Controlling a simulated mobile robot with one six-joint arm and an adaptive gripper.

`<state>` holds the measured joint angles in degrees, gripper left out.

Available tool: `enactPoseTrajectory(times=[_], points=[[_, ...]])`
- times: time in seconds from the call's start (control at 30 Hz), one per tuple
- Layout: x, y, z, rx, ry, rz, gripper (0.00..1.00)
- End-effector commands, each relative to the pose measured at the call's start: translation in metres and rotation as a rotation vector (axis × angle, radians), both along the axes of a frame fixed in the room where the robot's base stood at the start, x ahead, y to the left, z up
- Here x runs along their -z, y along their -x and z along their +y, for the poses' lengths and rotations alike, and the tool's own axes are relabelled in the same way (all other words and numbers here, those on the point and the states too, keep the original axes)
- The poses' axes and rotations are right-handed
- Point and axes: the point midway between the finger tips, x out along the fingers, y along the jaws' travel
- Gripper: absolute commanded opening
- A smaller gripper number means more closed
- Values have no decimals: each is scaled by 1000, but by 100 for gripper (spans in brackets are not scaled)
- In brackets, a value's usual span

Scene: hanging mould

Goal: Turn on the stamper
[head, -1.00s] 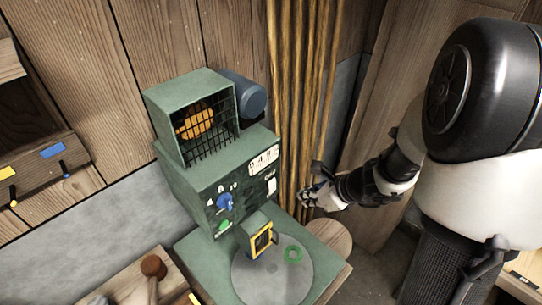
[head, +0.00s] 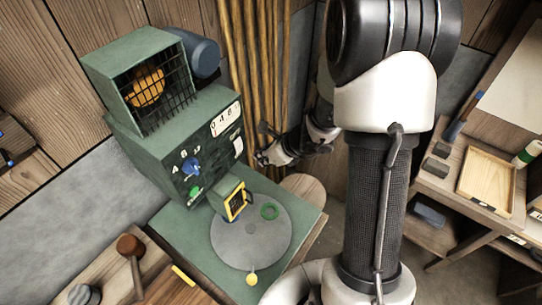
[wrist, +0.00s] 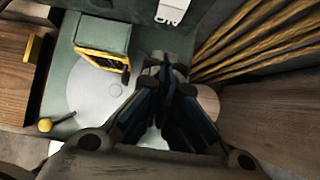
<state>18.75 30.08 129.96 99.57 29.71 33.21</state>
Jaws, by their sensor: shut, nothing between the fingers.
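The stamper is a green machine (head: 165,125) with a grilled box on top. A yellow-framed stamping head (head: 235,204) sits over a grey round plate (head: 236,245). In the wrist view, the stamping head (wrist: 100,62) and plate (wrist: 95,98) are at left, with a white switch label (wrist: 171,12) at top. My gripper (head: 264,145) is shut and empty, to the right of the front panel and apart from it. Its fingers (wrist: 165,75) also show in the wrist view.
Brown hanging rods (head: 260,65) stand behind my gripper. A wooden mallet (head: 132,255) lies at lower left. A shelf with a wooden tray (head: 487,180) is at right.

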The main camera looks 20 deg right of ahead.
Motion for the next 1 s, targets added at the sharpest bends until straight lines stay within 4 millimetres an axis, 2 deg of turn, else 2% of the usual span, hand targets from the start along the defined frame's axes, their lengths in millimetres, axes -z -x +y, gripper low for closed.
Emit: enactPoseTrajectory(times=[0.07, 0.2, 0.33, 0.8, 1.0], points=[[16, -8, 6, -2, -1, 2, 0], [15, -27, 18, -2, 2, -1, 0], [16, -37, 25, -1, 0, -1, 0], [18, -42, 27, 1, 0, -1, 0], [25, -45, 29, 2, -19, -33, 0]])
